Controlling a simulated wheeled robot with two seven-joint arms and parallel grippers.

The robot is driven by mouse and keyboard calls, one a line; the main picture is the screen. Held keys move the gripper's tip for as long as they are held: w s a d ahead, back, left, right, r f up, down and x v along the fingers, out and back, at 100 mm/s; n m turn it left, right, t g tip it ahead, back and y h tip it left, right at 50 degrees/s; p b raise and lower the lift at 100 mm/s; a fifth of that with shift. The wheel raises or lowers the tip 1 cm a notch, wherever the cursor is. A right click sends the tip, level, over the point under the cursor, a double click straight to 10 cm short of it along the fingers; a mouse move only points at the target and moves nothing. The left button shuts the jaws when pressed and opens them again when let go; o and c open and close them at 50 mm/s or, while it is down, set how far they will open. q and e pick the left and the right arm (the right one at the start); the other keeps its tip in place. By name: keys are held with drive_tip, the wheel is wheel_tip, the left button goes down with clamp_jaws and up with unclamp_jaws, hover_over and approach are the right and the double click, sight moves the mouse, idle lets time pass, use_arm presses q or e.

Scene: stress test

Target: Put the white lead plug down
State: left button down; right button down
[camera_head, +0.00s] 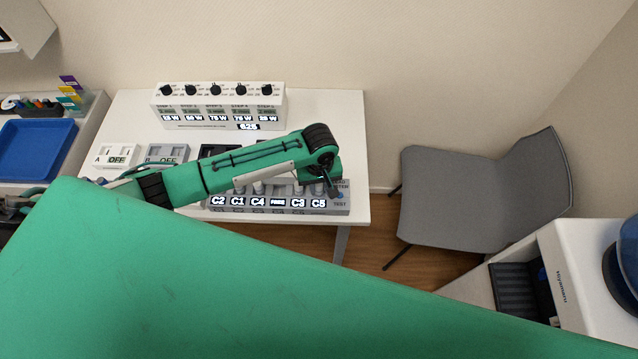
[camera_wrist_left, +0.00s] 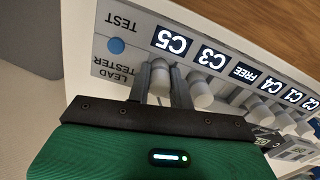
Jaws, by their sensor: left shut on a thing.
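My left gripper (camera_head: 330,187) is over the right end of the grey lead tester (camera_head: 340,208), which stands along the table's front. In the left wrist view my left gripper (camera_wrist_left: 160,82) is shut on a white plug (camera_wrist_left: 160,76), with a finger on either side. That plug is at the tester beside the C5 label. I cannot tell whether it is seated or just above the surface. Another white plug (camera_wrist_left: 200,96) stands close by, beside the C3 label. More white plugs (camera_wrist_left: 262,113) stand further along the row.
A white unit with several black knobs (camera_head: 216,90) stands at the back of the white table (camera_head: 345,120). Small boxes A (camera_head: 116,155) and B (camera_head: 165,153) sit on the left. A blue tray (camera_head: 38,150) lies further left. A grey chair (camera_head: 480,195) stands right.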

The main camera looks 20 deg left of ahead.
sight(320, 185)
use_arm(q)
drive_tip(key=shift+f, duration=0.1)
use_arm(e)
drive_tip(key=shift+a, duration=0.25)
use_arm(q)
drive_tip(key=c, duration=1.3)
unclamp_jaws()
drive_tip(key=shift+o, duration=0.2)
use_arm(e)
drive_tip(key=shift+a, duration=0.1)
use_arm(q)
drive_tip(key=shift+r, duration=0.2)
wheel_tip(320, 185, up, 12)
drive_tip(key=b, duration=0.3)
use_arm(e)
drive_tip(key=shift+d+f, duration=0.15)
drive_tip(key=shift+f, duration=0.55)
drive_tip(key=shift+d+f, duration=0.15)
drive_tip(key=shift+f, duration=0.55)
drive_tip(key=shift+a, duration=0.2)
use_arm(q)
drive_tip(key=shift+f, duration=0.1)
